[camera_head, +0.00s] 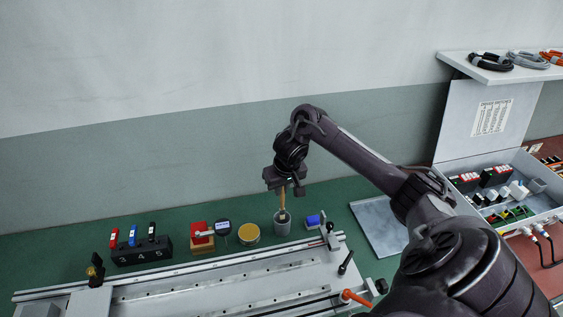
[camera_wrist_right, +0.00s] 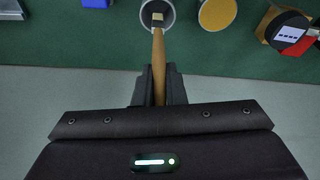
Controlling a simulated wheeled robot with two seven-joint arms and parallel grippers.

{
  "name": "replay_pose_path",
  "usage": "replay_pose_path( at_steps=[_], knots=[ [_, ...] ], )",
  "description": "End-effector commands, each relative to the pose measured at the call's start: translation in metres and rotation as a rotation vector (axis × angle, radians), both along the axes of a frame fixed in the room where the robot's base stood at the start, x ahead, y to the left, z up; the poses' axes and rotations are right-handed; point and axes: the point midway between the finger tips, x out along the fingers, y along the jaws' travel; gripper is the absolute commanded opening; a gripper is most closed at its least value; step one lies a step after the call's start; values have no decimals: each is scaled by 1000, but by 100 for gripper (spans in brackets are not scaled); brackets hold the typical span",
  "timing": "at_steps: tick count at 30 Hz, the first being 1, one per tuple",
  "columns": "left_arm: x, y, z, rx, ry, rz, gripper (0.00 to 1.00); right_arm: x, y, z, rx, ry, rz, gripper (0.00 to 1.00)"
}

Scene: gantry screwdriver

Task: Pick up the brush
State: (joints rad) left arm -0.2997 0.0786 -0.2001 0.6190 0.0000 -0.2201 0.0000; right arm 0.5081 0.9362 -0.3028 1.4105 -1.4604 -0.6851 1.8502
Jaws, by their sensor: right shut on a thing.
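The brush (camera_head: 282,202) has a wooden handle and a dark lower end. It hangs roughly upright below my right gripper (camera_head: 284,184), which is shut on the handle. The handle also shows between the fingers in the right wrist view (camera_wrist_right: 158,62). The brush's lower end is at the mouth of a grey cup (camera_head: 283,230), also seen in the right wrist view (camera_wrist_right: 171,16). I cannot tell whether that end is inside the cup or just above it. My left gripper is not in view.
Left of the cup are a round yellow tin (camera_head: 249,234), a dial gauge (camera_head: 223,228) and a red block (camera_head: 200,234). A blue cylinder (camera_head: 313,221) is close right. A metal rail fixture (camera_head: 220,290) lies in front. A grey plate (camera_head: 378,226) lies at right.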

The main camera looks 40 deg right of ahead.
Motion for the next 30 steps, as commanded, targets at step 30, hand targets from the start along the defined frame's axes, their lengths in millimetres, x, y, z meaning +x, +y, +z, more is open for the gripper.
replay_pose_path(
  at_steps=[30],
  knots=[
    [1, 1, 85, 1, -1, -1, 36, 0, 0, 143, 1, 1, -1, 0]
  ],
)
